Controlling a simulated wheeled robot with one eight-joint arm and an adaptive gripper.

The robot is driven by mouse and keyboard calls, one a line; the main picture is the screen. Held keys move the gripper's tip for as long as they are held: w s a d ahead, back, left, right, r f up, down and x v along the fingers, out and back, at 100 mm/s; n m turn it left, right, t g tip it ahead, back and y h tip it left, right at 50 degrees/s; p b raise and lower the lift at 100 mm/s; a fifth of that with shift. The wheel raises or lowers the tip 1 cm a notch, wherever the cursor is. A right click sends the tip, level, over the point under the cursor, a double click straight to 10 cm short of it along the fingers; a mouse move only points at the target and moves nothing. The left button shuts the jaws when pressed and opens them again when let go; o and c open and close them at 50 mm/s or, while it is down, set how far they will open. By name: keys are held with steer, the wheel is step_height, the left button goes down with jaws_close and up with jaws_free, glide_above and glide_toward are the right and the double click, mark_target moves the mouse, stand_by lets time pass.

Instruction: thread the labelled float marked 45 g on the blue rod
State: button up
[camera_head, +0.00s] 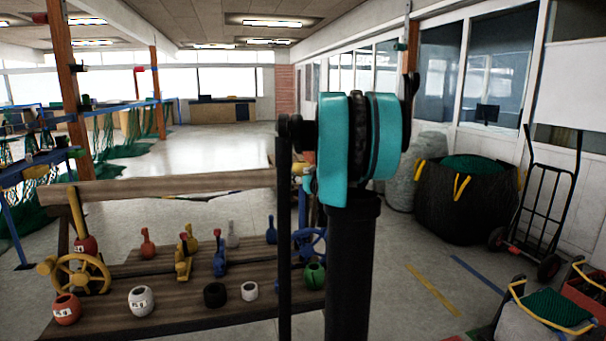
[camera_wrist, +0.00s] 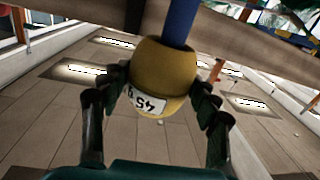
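The yellow float (camera_wrist: 164,72), with a white label reading 45 g upside down, is between the fingers of my gripper (camera_wrist: 162,90) in the wrist view. The fingers are closed against its two sides. The blue rod (camera_wrist: 181,22) meets the float's top end and runs up past a wooden beam. I cannot tell how far the rod goes into the float. In the head view, my arm hides most of the rod and the gripper; a small yellow patch shows beside the arm.
A wooden bench (camera_head: 130,325) holds a red float (camera_head: 67,309), a white float (camera_head: 140,300), a black ring (camera_head: 215,295), a white ring (camera_head: 249,291) and a green float (camera_head: 314,276). A yellow handwheel (camera_head: 75,273) and several levers stand there. A wooden rail (camera_head: 160,187) runs behind.

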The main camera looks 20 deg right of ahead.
steer(key=o, duration=0.4)
steer(key=shift+o, duration=0.2)
steer(key=s, duration=1.2)
